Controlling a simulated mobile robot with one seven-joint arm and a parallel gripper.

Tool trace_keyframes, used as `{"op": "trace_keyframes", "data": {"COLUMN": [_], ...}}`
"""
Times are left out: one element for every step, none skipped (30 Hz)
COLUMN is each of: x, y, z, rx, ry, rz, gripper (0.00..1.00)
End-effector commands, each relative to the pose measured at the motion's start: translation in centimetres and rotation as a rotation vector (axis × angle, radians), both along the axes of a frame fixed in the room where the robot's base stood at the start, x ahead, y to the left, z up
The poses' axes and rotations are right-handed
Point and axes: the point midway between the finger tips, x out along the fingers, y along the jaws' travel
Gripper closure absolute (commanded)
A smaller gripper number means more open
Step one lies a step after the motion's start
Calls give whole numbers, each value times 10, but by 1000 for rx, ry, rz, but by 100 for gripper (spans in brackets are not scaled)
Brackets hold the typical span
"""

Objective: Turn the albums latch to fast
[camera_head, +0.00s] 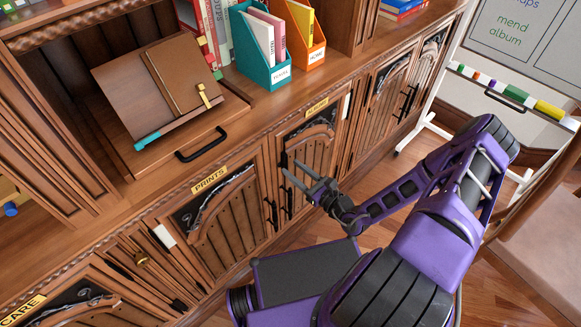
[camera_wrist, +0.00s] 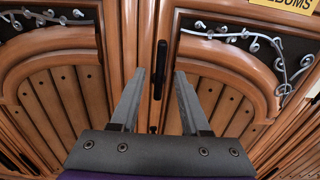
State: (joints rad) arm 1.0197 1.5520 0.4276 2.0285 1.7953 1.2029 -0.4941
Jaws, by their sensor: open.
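The albums door (camera_head: 308,150) is a carved wooden cabinet door with a dark panel, under a yellow label (camera_head: 317,106) reading ALBUMS. Its label (camera_wrist: 290,4) is cut off at the top right of the wrist view. A black upright bar (camera_wrist: 160,70) sits on the door's left stile; I cannot tell whether it is the latch or a handle. My gripper (camera_head: 290,167) is open and empty in front of that stile. In the wrist view its fingers (camera_wrist: 160,78) reach up on either side of the bar's lower part, without visible contact. The latch's setting is not readable.
The prints door (camera_head: 225,225) is left of the albums door. A pull-out board with a black handle (camera_head: 201,146) juts out above it. A teal file box (camera_head: 262,58) and an orange one (camera_head: 303,40) stand on the counter. A chair (camera_head: 540,240) is at right.

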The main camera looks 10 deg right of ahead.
Motion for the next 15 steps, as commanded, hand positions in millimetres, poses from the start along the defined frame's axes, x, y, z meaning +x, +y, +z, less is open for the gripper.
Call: {"op": "trace_keyframes", "data": {"x": [6, 9, 11, 13, 15, 16, 17, 17, 18, 18, 18, 18, 18, 18, 18], "y": [3, 5, 6, 7, 8, 9, 10, 10, 10, 10, 10, 10, 10, 10, 10], "z": [-1, -1, -1, -1, 0, 0, 0, 0, 0, 0, 0, 0, 0, 0, 0], "rx": [0, -1, -1, -1, -1, 0, 0, 0, 0, 0, 0, 0, 0, 0, 0], "ry": [-1, 0, 0, 0, 0, 0, 0, 0, 0, 0, 1, 1, 1, 1, 1], "rz": [0, 0, 0, 0, 0, 0, 0, -1, -1, -1, -1, -1, -1, -1, -1], "gripper": [54, 54, 54, 54, 54, 54, 54, 54, 54, 54, 54, 54, 54, 54, 54]}}
